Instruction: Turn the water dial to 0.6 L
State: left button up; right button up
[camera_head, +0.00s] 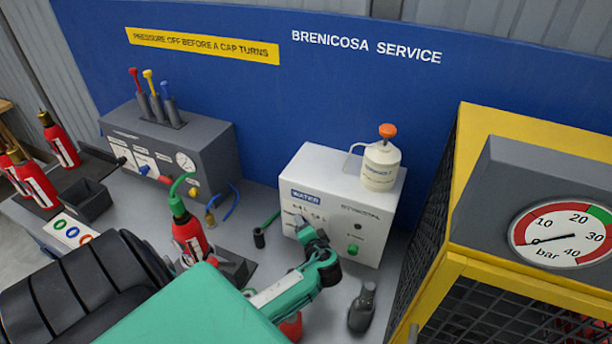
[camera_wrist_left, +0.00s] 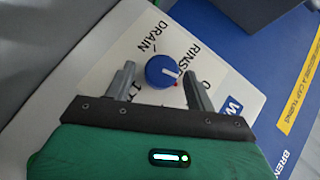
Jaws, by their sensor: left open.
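The water dial (camera_wrist_left: 161,70) is a round blue knob with a pale pointer mark on the white panel, seen in the left wrist view. Its mark points right in that view, near the lettering that starts with 0. Words DRAIN and RINSE stand above it, partly covered. My left gripper (camera_wrist_left: 158,74) is open, with one finger on each side of the dial; I cannot tell whether they touch it. In the head view my left gripper (camera_head: 304,224) is at the front of the white WATER box (camera_head: 345,180) and hides the dial. My right gripper is not in view.
A white bottle with an orange cap (camera_head: 381,168) stands on the box, and a green knob (camera_head: 353,249) is at its lower right. A dark grey object (camera_head: 362,308) stands on the bench in front. A yellow cage (camera_head: 440,255) with a gauge stands right; a red extinguisher (camera_head: 188,238) stands left.

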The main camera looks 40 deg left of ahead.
pick_arm(q)
jog(key=b+v, duration=0.5)
jog(key=v, duration=0.8)
jog(key=shift+d+r, duration=0.2)
jog(key=shift+d, duration=0.15)
jog(key=shift+s, duration=0.1)
